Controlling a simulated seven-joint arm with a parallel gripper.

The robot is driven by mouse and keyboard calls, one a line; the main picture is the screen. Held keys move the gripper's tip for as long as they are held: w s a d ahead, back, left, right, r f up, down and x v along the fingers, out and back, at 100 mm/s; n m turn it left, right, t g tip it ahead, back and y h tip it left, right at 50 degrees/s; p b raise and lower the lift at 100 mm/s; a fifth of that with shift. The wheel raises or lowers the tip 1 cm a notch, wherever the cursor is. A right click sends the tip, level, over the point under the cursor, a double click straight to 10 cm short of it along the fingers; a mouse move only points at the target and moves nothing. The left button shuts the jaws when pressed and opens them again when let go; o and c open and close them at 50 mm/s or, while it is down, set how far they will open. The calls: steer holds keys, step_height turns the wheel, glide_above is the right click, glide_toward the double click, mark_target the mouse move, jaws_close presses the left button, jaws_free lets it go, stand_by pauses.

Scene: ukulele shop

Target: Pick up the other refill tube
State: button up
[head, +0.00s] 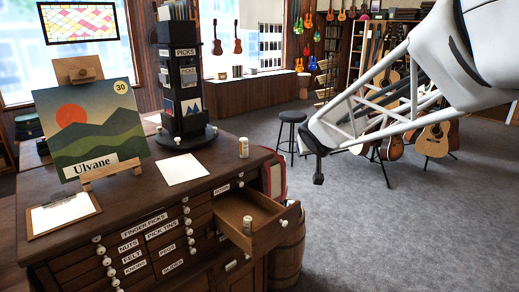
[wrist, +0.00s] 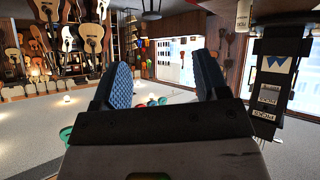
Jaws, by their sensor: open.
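Two small pale refill tubes show in the head view. One tube (head: 243,147) stands upright on the cabinet top near its right edge. The other tube (head: 247,224) stands inside the open drawer (head: 265,241), near its front. My gripper (head: 319,170) hangs in the air to the right of the cabinet, apart from both tubes. In the wrist view my gripper (wrist: 163,78) is open, with two blue-padded fingers and nothing between them. That view is upside down; a pale tube (wrist: 243,15) shows at its top right, apparently the one on the cabinet top.
The wooden cabinet (head: 150,222) carries a landscape picture (head: 85,130) on an easel, a clipboard (head: 63,213), a paper sheet (head: 182,169) and a black picks rack (head: 181,90). A barrel (head: 288,255) stands beside the drawer. A stool (head: 292,130) and guitars stand behind. Grey floor is clear at right.

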steer(key=w+a+f+n+t+y, duration=0.1)
steer(key=w+a+f+n+y, duration=0.15)
steer(key=w+a, duration=0.65)
steer(key=n+y, duration=0.3)
steer(key=y, duration=0.2)
glide_toward(246, 141)
steer(key=d+x, duration=0.1)
steer(key=x, duration=0.2)
steer(key=shift+w+a+f+g+y, duration=0.25)
steer(key=shift+w+a+g, duration=0.15)
steer(key=shift+w+a, duration=0.25)
steer(key=shift+s, duration=0.1)
steer(key=shift+a, duration=0.1)
steer(key=shift+x, duration=1.2)
steer(key=shift+x, duration=2.65)
steer(key=shift+r, duration=0.1)
steer(key=shift+c, duration=0.5)
